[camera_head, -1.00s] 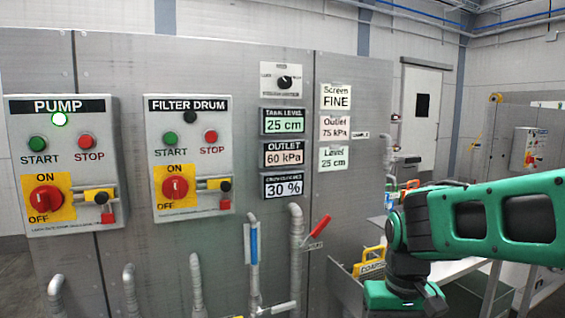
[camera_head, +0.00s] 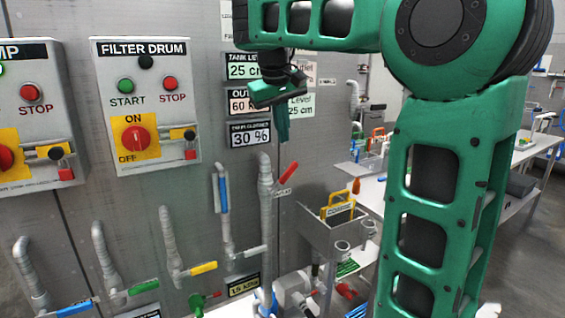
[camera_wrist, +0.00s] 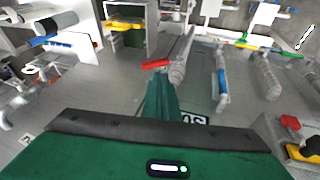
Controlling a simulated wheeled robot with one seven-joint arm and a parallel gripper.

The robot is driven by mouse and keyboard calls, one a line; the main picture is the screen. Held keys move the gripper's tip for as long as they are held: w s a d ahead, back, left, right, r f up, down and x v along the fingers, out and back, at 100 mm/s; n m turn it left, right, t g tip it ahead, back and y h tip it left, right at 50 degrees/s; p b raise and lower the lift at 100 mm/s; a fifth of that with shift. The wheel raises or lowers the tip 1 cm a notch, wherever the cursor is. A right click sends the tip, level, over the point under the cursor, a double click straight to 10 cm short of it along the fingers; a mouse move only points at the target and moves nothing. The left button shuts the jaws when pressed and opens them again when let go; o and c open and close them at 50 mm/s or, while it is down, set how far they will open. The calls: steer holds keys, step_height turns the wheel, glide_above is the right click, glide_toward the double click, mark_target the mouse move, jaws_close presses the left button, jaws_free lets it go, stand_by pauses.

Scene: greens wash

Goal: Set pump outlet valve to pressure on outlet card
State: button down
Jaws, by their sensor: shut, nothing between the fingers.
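The outlet card (camera_head: 302,70) on the grey panel is partly covered by my arm; it read Outlet 75 kPa a second ago. The outlet display (camera_head: 248,103) shows 60, its right end cut off by my gripper. My gripper (camera_head: 282,138) is shut and empty, pointing down in front of the panel, right of the displays. In the wrist view its green fingers (camera_wrist: 163,98) are together. A red lever (camera_head: 287,173) sits on a grey pipe below the gripper; the red lever also shows in the wrist view (camera_wrist: 156,64), apart from the fingers. I cannot read which valve is the pump outlet.
Yellow (camera_head: 203,267), green (camera_head: 145,285) and blue (camera_head: 75,308) levers stand on pipes along the lower panel. A bin with a yellow-framed sign (camera_head: 338,206) and a white table (camera_head: 375,185) stand right.

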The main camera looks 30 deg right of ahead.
steer(key=shift+w+d+r+x, duration=0.15)
steer(key=shift+w+x, duration=0.15)
steer(key=shift+x, duration=1.7)
steer(key=shift+w+d+r+x, duration=0.15)
steer(key=shift+w+x, duration=0.1)
steer(key=shift+x, duration=1.75)
steer(key=shift+w+d+r+x, duration=0.1)
steer(key=shift+w+x, duration=0.2)
steer(key=shift+x, duration=1.65)
steer(key=d+f, duration=0.1)
steer(key=d, duration=0.1)
steer(key=d+f, duration=0.1)
steer(key=d, duration=0.1)
steer(key=shift+s+f, duration=0.15)
steer(key=shift+a, duration=0.1)
step_height(320, 180, up, 13)
glide_above(296, 167)
steer(key=s+a, duration=0.1)
steer(key=s, duration=0.2)
steer(key=shift+s, duration=0.1)
